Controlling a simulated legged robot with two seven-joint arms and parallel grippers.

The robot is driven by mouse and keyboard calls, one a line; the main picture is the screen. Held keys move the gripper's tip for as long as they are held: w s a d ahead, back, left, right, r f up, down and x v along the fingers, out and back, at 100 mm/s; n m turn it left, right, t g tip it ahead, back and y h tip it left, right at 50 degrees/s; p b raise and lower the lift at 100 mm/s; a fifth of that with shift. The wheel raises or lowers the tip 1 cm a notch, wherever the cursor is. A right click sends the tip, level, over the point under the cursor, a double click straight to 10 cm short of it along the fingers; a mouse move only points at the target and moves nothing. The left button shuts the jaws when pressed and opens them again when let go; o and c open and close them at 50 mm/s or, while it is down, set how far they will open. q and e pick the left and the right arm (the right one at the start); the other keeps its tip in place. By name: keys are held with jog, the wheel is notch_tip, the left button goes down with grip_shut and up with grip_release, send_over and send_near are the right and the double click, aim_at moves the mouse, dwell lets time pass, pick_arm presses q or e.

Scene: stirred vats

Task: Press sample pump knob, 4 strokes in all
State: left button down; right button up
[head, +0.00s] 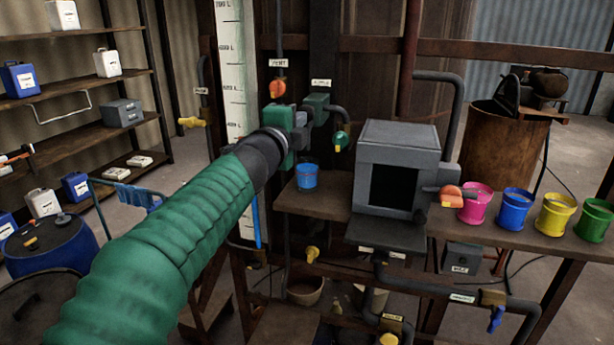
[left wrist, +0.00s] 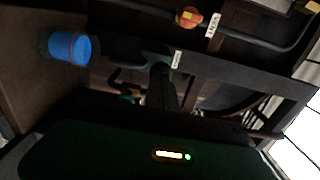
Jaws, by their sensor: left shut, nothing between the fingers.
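The sample pump (head: 317,104) is a green block on the dark post, with a small label above it and a bent grey pipe ending in a green spout (head: 341,139). My left gripper (head: 300,124) is shut and empty, at the front left of the pump. The gripper covers part of the pump, and I cannot make out the knob or tell whether the fingers touch it. In the left wrist view the pump (left wrist: 157,59) shows dark near the middle. My right gripper is not in view.
A grey box (head: 396,165) stands on the bench to the right. Pink (head: 474,203), blue (head: 514,206), yellow (head: 554,214) and green (head: 594,221) buckets line the bench beyond. A red-orange valve (head: 277,88) hangs above left of the pump.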

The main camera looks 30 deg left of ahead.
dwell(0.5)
pick_arm(q)
jog(key=v, duration=0.6)
dwell(0.4)
